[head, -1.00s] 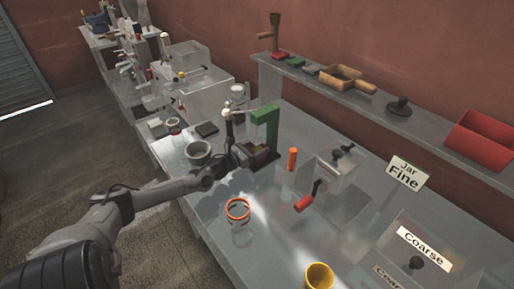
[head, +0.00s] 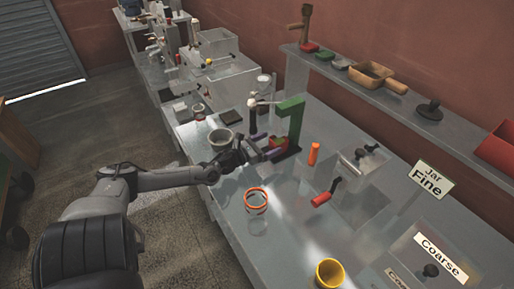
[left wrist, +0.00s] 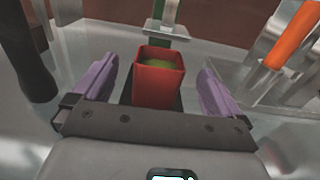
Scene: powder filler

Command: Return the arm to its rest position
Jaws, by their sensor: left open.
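My left gripper (head: 265,146) is open, its two purple fingers spread, just in front of the green stand (head: 293,118). A small red square container (head: 280,143) stands at the foot of that stand. In the left wrist view the red container (left wrist: 158,84) is upright with greenish material inside, ahead of and between the open fingers (left wrist: 158,66). A gap shows on both sides, so nothing is gripped. My left arm reaches in low from the left over the table's edge. My right gripper is out of view.
A grey bowl (head: 221,138) sits close beside my left gripper. A glass jar with an orange rim (head: 256,200), an orange cylinder (head: 313,154) and a yellow cup (head: 330,273) stand on the metal table (head: 285,225). Open floor (head: 170,235) lies left of the table.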

